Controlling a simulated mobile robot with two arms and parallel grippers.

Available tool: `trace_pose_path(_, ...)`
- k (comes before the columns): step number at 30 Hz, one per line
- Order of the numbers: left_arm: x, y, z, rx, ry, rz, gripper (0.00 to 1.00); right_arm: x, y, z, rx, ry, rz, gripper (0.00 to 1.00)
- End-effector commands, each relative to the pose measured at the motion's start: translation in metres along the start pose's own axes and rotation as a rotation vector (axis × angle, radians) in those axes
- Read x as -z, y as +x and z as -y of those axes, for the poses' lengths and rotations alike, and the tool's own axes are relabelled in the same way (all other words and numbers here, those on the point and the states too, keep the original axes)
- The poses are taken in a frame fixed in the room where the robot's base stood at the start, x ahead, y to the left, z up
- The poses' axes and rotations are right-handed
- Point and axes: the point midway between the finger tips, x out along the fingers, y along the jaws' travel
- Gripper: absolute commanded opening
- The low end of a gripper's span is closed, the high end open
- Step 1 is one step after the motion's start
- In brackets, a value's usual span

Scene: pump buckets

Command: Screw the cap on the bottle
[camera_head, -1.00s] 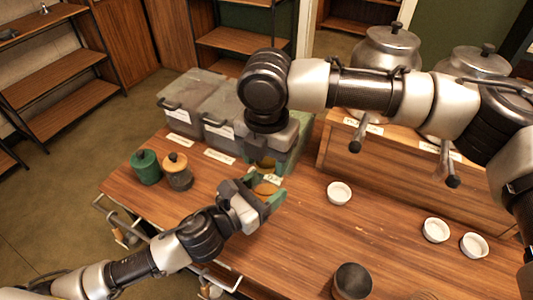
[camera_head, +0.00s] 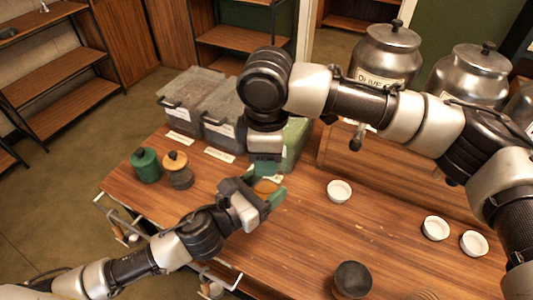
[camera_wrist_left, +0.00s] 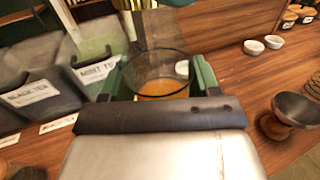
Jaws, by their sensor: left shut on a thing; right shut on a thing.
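My left gripper (camera_head: 267,191) is shut on the bottle, a clear glass vessel with orange contents (camera_head: 265,186). It holds the bottle above the wooden table. In the left wrist view the bottle (camera_wrist_left: 158,78) stands between the green fingers, with its round rim facing up and uncovered. My right gripper (camera_head: 265,166) comes down from above, close over the bottle, with its fingers pointing down. It is shut on the cap, which the fingers and the angle hide now. I cannot see any contact between cap and bottle.
Grey bins (camera_head: 222,112) line the table's back left. A green jar (camera_head: 146,166) and a wooden-lidded jar (camera_head: 177,170) stand at left. White bowls (camera_head: 339,191) sit to the right. A dark-topped vessel (camera_head: 353,277) is at the front. Metal canisters (camera_head: 386,50) stand on the raised shelf.

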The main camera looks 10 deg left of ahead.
Motion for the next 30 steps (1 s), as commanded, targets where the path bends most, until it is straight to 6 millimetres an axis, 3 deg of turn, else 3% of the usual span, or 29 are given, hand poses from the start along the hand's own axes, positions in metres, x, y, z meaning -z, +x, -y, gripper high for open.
trace_pose_path(15, -0.0008, 0.0002, -0.0002, 0.0, 0.001, 0.001, 0.0, 0.0017, 0.0009, 0.0009, 0.004, 1.148, -0.001, 0.11)
trace_pose_path(18, -0.0008, 0.0002, -0.0001, 0.0, 0.001, 0.001, 0.0, 0.0015, 0.0005, 0.0003, 0.002, 1.28, -0.002, 0.11)
trace_pose_path(22, -0.0008, 0.0002, 0.0001, 0.001, 0.001, 0.002, 0.0, 0.0013, 0.0003, 0.0001, 0.0, 1.271, -0.002, 0.11)
trace_pose_path(23, -0.0008, 0.0002, 0.0002, 0.001, 0.001, 0.002, 0.0, 0.0013, 0.0003, 0.0001, 0.0, 1.27, -0.002, 0.42)
trace_pose_path(28, -0.0008, 0.0002, 0.0002, 0.001, 0.001, 0.002, 0.0, 0.0012, 0.0004, 0.0001, 0.0, 1.269, -0.001, 0.68)
trace_pose_path(30, -0.0009, 0.0002, 0.0001, 0.001, 0.001, 0.002, 0.0, 0.0011, 0.0004, 0.0, 0.0, 1.269, -0.001, 0.69)
